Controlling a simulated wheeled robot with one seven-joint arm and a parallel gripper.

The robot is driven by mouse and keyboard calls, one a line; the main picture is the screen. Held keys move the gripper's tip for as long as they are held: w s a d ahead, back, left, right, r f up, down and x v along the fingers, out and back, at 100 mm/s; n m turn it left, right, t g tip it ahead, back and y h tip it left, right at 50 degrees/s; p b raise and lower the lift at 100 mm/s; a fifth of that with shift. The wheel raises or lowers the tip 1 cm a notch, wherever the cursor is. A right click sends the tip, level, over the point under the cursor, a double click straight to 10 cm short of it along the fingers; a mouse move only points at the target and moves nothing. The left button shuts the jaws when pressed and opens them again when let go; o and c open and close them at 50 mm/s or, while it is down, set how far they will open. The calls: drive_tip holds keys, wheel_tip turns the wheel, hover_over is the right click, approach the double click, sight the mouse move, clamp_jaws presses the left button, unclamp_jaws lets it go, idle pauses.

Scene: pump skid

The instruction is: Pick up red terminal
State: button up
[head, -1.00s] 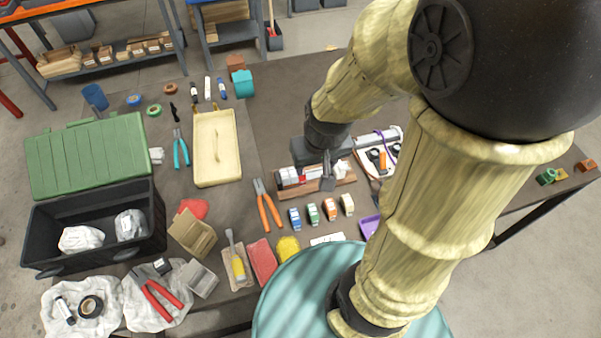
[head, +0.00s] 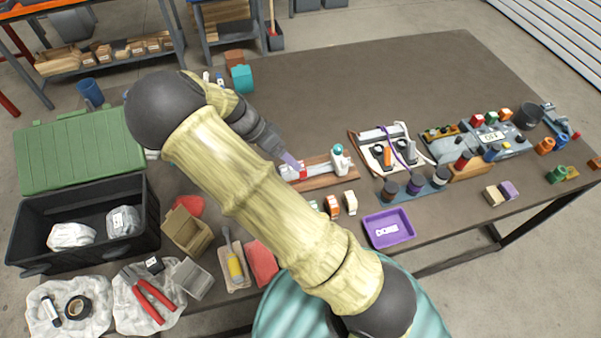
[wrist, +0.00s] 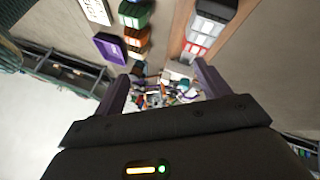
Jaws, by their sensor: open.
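A red-and-white terminal block (head: 301,172) sits on the wooden board with a rail (head: 328,180) near the table's middle. My arm hides its left side. In the wrist view, a grey, white and red block (wrist: 197,46) shows on a brown strip at upper right. My gripper (head: 291,161) is just above the rail's left end in the head view. In the wrist view its two dark purple fingers (wrist: 162,78) are spread, with nothing held between them. I cannot tell contact with the block.
Orange (head: 332,206) and beige (head: 351,202) blocks stand in front of the board. A purple tray (head: 388,229) lies to their right. A cable board (head: 388,150) is farther right. The table's back right is clear.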

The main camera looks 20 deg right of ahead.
drive_tip(key=w+a+f+m+t+h+b, duration=0.1)
drive_tip(key=w+a+m+h, duration=0.1)
drive_tip(key=a, duration=0.3)
drive_tip(key=w+a+f+m+t+h+b, duration=0.1)
drive_tip(key=w+a+m+h, duration=0.1)
drive_tip(key=a, duration=0.4)
drive_tip(key=shift+m+t+h, duration=0.3)
drive_tip(key=shift+t+h, duration=0.1)
drive_tip(key=shift+h, duration=0.5)
drive_tip(key=shift+f, duration=0.1)
drive_tip(key=p, duration=0.4)
approach(301, 171)
drive_tip(key=w+d, duration=0.2)
drive_tip(key=shift+w+d+f, duration=0.1)
drive_tip(key=shift+d+f, duration=0.25)
drive_tip(key=shift+f, duration=0.05)
drive_tip(key=shift+d+f, duration=0.35)
drive_tip(key=shift+f, duration=0.05)
